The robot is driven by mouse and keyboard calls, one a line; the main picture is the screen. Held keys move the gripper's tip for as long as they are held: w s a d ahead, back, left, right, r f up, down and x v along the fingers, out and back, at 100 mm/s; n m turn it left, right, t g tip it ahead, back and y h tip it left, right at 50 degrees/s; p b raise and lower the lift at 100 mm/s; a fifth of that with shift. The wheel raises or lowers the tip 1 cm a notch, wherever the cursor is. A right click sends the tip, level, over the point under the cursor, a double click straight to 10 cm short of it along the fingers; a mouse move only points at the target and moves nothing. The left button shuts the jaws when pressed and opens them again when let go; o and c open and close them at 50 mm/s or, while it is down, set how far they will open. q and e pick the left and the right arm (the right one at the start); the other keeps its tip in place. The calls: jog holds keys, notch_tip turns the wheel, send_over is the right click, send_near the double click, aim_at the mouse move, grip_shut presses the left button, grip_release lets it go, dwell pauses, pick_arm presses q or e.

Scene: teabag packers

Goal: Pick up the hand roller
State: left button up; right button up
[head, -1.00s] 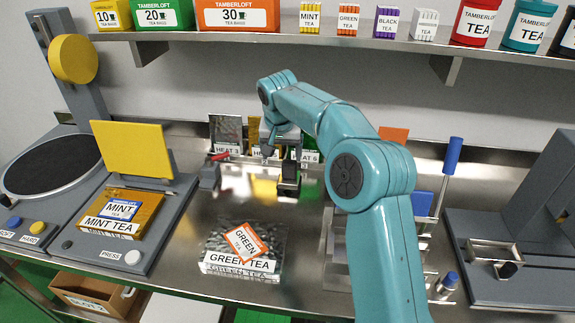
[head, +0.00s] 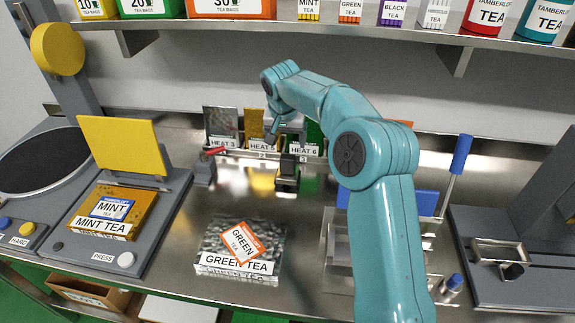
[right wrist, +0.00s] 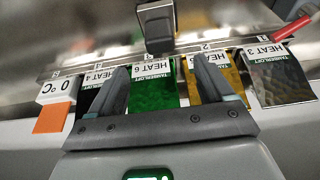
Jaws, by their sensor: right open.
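I cannot tell for sure which tool is the hand roller. A tool with a blue upright handle (head: 460,155) and a thin metal stem stands in the metal rack at the right. A small grey block with a red lever (head: 205,168) and a small dark block (head: 287,175) stand on the bench left of centre. My right gripper (head: 287,132) is above the back of the bench by the HEAT cards. In the right wrist view the right gripper (right wrist: 163,75) is open and empty, its fingers apart before the HEAT 6 card (right wrist: 152,85). My left gripper is out of view.
A GREEN TEA block (head: 212,245) lies at front centre. A MINT TEA block (head: 102,229) sits on the press at left. The metal rack (head: 338,255) is partly hidden by my right arm. A grey machine (head: 535,245) stands at far right. A shelf (head: 440,40) overhangs the back.

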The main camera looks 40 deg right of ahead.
aim_at(288, 157)
jog(key=x, duration=0.6)
jog(key=shift+d+f+p, duration=0.1)
jog(key=shift+p, duration=0.3)
jog(key=p+x, duration=0.2)
jog(key=x, duration=0.3)
jog(key=shift+w+d+f, duration=0.1)
jog(key=shift+w+f, duration=0.1)
jog(key=shift+f, duration=0.05)
jog(key=c, duration=1.3)
